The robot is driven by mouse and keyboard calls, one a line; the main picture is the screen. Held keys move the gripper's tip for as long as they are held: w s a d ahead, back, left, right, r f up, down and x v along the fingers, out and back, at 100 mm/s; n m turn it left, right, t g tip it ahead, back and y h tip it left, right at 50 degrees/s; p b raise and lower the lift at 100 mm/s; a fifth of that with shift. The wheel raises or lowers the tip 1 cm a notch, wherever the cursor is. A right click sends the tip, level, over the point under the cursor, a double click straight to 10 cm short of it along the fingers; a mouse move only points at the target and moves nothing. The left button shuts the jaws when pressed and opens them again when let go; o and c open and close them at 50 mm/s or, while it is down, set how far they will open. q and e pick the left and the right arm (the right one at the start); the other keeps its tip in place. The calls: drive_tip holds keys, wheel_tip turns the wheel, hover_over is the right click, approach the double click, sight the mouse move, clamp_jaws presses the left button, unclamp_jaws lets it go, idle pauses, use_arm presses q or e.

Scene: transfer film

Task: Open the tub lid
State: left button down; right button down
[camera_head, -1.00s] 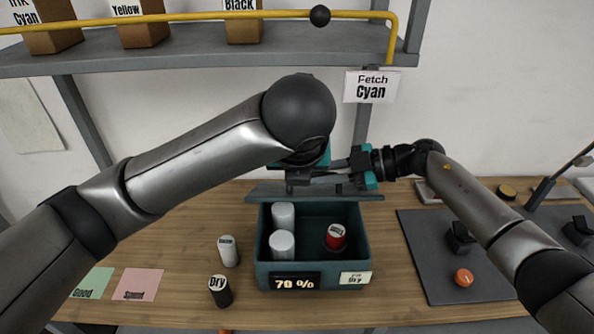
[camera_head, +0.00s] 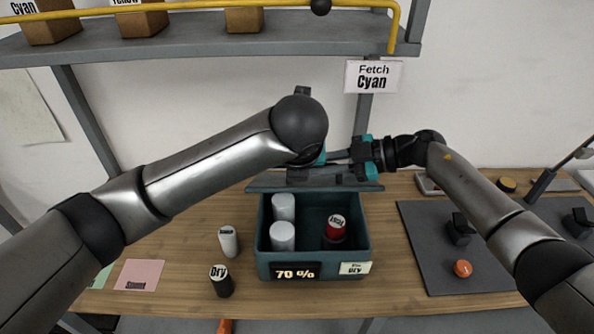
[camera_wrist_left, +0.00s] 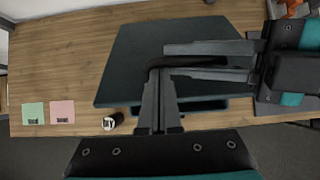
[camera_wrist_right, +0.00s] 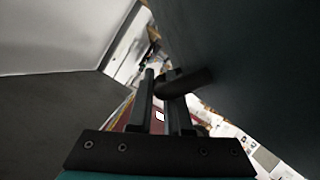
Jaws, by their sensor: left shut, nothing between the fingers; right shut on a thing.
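The dark teal tub (camera_head: 262,215) stands open on the bench, with two white canisters (camera_head: 283,236) on its left and a red canister (camera_head: 335,228) on its right. Its lid (camera_head: 315,185) is raised at the tub's back edge; it fills much of the left wrist view (camera_wrist_left: 130,55). My right gripper (camera_head: 345,158) is shut on the lid's dark handle (camera_wrist_right: 188,82). My left gripper (camera_wrist_left: 158,100) is shut and empty, its fingertips close to the handle and the right fingers. In the head view my left arm partly hides it.
A white canister (camera_head: 228,241) and a black canister (camera_head: 221,281) stand left of the tub. A pink card (camera_head: 139,274) lies farther left. A dark mat (camera_head: 425,250) with an orange knob (camera_head: 462,268) lies right. A shelf (camera_head: 200,45) with a yellow rail hangs above.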

use_arm(q)
drive_tip(key=shift+w+a+r, duration=0.1)
drive_tip(key=shift+w+r, duration=0.3)
use_arm(e)
drive_tip(key=shift+f, duration=0.1)
drive_tip(key=shift+s, duration=0.1)
use_arm(q)
drive_tip(key=shift+w+r, duration=0.1)
use_arm(e)
drive_tip(key=c, duration=1.1)
unclamp_jaws()
drive_tip(key=shift+f, duration=0.1)
drive_tip(key=shift+s, duration=0.1)
